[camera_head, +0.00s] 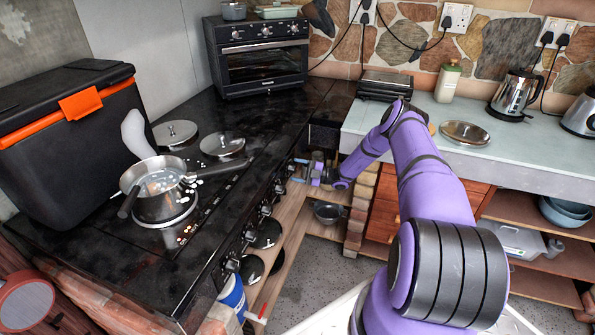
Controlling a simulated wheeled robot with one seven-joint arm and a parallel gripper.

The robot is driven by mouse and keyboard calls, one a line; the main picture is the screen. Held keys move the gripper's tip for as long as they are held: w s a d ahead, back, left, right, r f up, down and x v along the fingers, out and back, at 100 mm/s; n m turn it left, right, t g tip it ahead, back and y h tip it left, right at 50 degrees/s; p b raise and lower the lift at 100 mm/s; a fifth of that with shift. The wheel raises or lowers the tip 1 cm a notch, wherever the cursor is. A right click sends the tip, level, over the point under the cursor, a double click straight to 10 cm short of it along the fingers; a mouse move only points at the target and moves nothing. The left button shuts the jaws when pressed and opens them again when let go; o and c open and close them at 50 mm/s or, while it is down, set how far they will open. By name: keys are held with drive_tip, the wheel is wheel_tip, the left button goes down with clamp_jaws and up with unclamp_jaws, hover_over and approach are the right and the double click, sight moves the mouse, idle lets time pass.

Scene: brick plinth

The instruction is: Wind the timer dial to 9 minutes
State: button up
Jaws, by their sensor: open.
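My gripper (297,170) is at the far end of the purple arm, by the front panel of the black stove (135,240). Its two blue-tipped fingers are apart and point left toward the panel, near its far end. No object is visible between them. A row of knobs (265,210) runs along that panel. Which knob is the timer dial, and any minute marks, are too small to tell. Whether the fingertips touch a knob cannot be told. A toaster oven (262,62) at the back also has several knobs (266,31) along its top front.
A steel pan (158,190) sits on the stove beside a black-and-orange cool box (70,125). Open wooden shelves (295,215) lie below the knobs. The right counter (530,145) holds a closed grill (385,86), a lid (465,132) and kettles (513,95).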

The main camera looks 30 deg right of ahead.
drive_tip(key=v, duration=1)
drive_tip(key=shift+s+d, duration=0.15)
drive_tip(key=shift+d, duration=0.15)
drive_tip(key=shift+f, duration=0.15)
